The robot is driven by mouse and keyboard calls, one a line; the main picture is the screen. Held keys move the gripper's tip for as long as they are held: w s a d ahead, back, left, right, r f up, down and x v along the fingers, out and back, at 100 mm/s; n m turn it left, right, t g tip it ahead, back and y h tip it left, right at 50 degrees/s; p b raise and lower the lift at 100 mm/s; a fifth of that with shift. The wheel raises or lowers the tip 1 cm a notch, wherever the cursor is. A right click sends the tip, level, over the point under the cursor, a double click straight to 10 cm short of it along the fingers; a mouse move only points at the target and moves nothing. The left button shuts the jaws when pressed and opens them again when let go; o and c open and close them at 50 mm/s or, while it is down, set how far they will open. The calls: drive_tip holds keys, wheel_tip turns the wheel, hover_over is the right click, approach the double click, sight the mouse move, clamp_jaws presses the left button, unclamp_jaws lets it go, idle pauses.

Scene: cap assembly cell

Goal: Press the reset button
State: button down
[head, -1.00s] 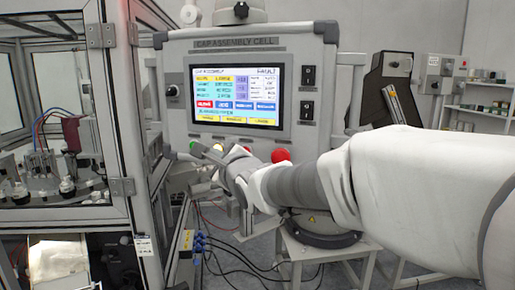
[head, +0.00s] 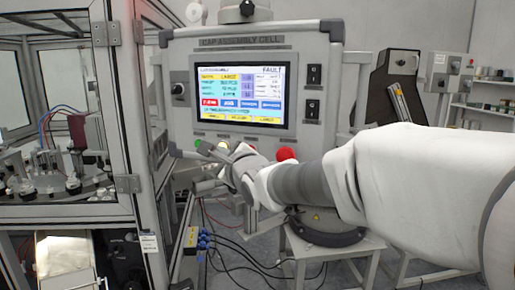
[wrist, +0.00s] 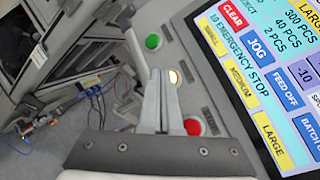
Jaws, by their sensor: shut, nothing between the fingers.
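The control panel (head: 330,140) carries a row of buttons below its screen. I cannot read which is the reset button. My gripper (wrist: 164,74) is shut and empty.
The screen (head: 240,92) reads FAULT and, in the wrist view, shows EMERGENCY STOP. A framed glass machine (head: 120,90) stands close on the left. Cables (head: 235,245) hang below the panel. A stand (head: 325,262) is under my arm; shelves (head: 487,105) are at the back right.

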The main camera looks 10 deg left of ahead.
drive_tip(key=shift+s, duration=0.25)
drive_tip(key=shift+s+a, duration=0.1)
drive_tip(key=s+b, duration=0.2)
drive_tip(key=s+a+b, duration=0.1)
drive_tip(key=s+b, duration=0.1)
drive_tip(key=s, duration=0.1)
drive_tip(key=shift+s+a+b, duration=0.2)
drive_tip(key=shift+s+b, duration=0.15)
idle(0.5)
